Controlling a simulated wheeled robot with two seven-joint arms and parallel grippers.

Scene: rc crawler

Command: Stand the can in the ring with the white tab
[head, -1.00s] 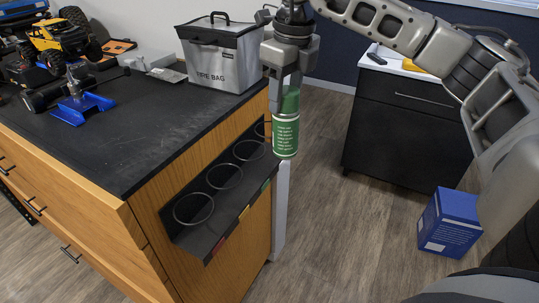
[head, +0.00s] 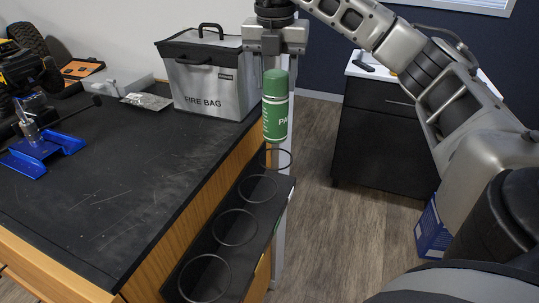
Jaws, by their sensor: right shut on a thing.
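The green can (head: 276,115) with a green cap hangs upright below my right gripper (head: 276,68), which is shut on it near the cap. White lettering shows on its side. A black rack (head: 250,212) with several thin rings runs along the side of the wooden cabinet. In the picture the can's base is just above the farthest ring (head: 277,168), with a small gap; exact depth is hard to tell. The coloured tabs on the rack's front lip are not readable now, and I cannot make out a white tab. My left gripper is not in view.
A grey fire bag (head: 210,88) stands on the black bench top (head: 105,190), left of my right gripper. A blue stand (head: 40,150) and an RC vehicle (head: 25,85) are farther left. A black cabinet (head: 380,135) and blue box (head: 430,235) are right; open floor lies between.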

